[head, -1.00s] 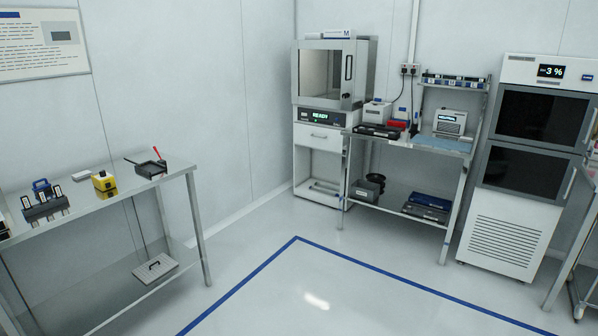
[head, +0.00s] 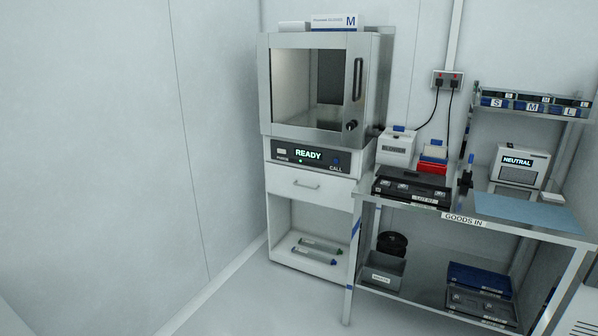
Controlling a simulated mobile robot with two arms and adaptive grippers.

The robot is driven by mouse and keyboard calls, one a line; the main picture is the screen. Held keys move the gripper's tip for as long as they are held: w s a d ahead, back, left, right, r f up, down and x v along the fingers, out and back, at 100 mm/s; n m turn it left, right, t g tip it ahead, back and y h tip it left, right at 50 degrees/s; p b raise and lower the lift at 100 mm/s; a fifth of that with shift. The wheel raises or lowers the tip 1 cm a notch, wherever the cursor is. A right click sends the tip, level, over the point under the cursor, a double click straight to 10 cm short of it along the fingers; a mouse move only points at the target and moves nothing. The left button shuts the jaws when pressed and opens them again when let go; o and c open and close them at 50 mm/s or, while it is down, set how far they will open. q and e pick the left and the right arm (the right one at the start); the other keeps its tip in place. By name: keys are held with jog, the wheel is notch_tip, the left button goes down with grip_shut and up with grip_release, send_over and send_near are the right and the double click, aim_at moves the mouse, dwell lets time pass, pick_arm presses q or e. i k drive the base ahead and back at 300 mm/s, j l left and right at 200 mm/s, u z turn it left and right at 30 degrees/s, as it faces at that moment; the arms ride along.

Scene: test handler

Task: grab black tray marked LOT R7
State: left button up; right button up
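A black tray (head: 410,186) lies on the top of the steel bench, at its left end. A small light label on its front edge seems to read LOT R7, though it is small and blurred. It may be the upper of two stacked dark trays; I cannot tell for sure. Neither of my grippers is in the head view.
The bench (head: 520,219) has a GOODS IN label on its front edge. White and red boxes (head: 433,157) stand behind the tray, and a NEUTRAL unit (head: 518,166) stands to the right. A cabinet (head: 318,95) showing READY stands left of the bench. Blue and dark trays (head: 480,279) lie on the lower shelf.

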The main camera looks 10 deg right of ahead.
aim_at(420, 192)
jog(key=i+z, duration=0.1)
jog(key=i, duration=0.75)
jog(key=i+j, duration=0.15)
jog(key=i, duration=0.75)
jog(key=i+j+z, duration=0.1)
jog(key=i+z, duration=0.4)
jog(key=i+j+z, duration=0.25)
jog(key=i+z, duration=0.25)
jog(key=i+j+z, duration=0.25)
jog(key=j+z, duration=0.25)
jog(key=l, duration=0.1)
